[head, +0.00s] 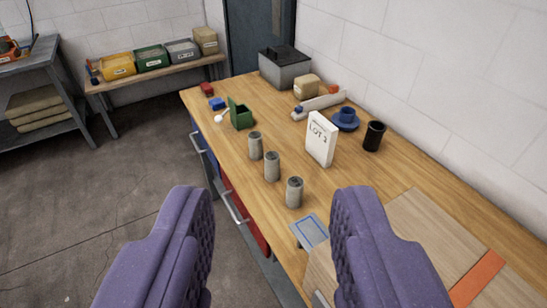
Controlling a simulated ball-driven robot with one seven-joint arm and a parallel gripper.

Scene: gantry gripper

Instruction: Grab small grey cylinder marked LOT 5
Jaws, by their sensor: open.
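Three small grey cylinders stand upright in a slanting row near the left edge of the wooden workbench: a far one (255,146), a middle one (272,167) and a near one (294,192). I cannot read any LOT 5 mark on them. A white block (321,139) to their right bears the letters LOT and a digit that looks like a 2. My gripper (274,215) is open and empty, with its purple padded fingers wide apart at the bottom of the head view. The cylinders show beyond and between the fingers, apart from them.
On the workbench (375,185) stand a black cup (373,136), a blue cup on a saucer (346,119), a green holder (240,114) and a grey box (284,67). A blue-edged card (310,230) and cardboard (435,235) lie nearer. A wall bounds the right side.

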